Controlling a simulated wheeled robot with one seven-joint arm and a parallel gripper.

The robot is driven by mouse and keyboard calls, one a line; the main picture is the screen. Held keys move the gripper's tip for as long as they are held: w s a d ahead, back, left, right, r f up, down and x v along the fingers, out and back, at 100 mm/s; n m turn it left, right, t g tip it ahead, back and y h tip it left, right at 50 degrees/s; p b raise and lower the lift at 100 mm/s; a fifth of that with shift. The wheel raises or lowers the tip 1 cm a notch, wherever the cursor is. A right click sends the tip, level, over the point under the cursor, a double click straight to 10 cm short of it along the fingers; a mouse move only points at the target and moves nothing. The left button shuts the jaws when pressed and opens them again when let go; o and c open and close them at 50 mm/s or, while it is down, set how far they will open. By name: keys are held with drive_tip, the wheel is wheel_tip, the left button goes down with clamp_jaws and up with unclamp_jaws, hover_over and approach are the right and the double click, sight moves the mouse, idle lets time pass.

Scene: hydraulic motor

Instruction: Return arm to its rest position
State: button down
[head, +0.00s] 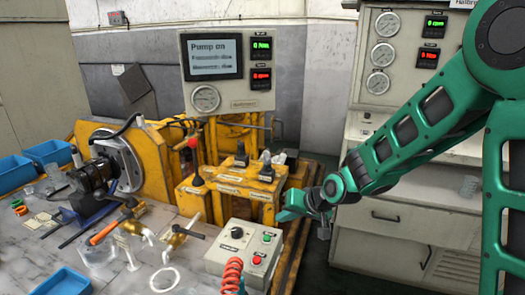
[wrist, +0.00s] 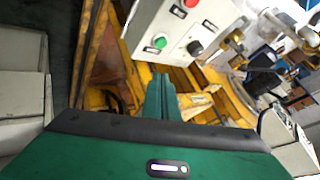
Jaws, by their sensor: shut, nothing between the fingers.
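My arm comes in from the right in the head view, bent, with green links. My gripper (head: 284,207) points left, in front of the yellow motor stand and above the control box's far right side. It touches nothing that I can see. In the wrist view the green fingers of my gripper (wrist: 160,90) are together and hold nothing. The grey control box (wrist: 178,30) with red and green buttons lies just beyond them in that view; the control box (head: 243,252) also shows in the head view.
The yellow stand (head: 160,165) with the hydraulic motor (head: 92,182) is at left. A display panel (head: 228,72) rises behind it. The cluttered table (head: 130,283) holds blue bins, fittings and a white ring (head: 165,280). A grey cabinet (head: 385,245) stands behind my arm.

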drive_tip(key=s+d+r+m+g+h, duration=0.15)
drive_tip(key=s+d, duration=0.25)
drive_tip(key=d, duration=0.4)
drive_tip(key=s+d+r+h, duration=0.2)
drive_tip(key=s+d, duration=0.2)
drive_tip(key=d, duration=0.4)
drive_tip(key=s+d+r+m+g+h, duration=0.15)
drive_tip(key=s+d, duration=0.25)
drive_tip(key=d, duration=0.4)
drive_tip(key=s+d+r+m+g, duration=0.1)
drive_tip(key=s+d, duration=0.4)
drive_tip(key=s, duration=0.6)
drive_tip(key=s+d+r+m+g, duration=0.2)
drive_tip(key=s+d, duration=0.3)
drive_tip(key=s, duration=0.6)
drive_tip(key=shift+s+r, duration=0.15)
drive_tip(key=shift+s, duration=0.2)
drive_tip(key=shift+w+f+h, duration=0.25)
drive_tip(key=shift+w+h, duration=0.05)
drive_tip(key=shift+w, duration=0.35)
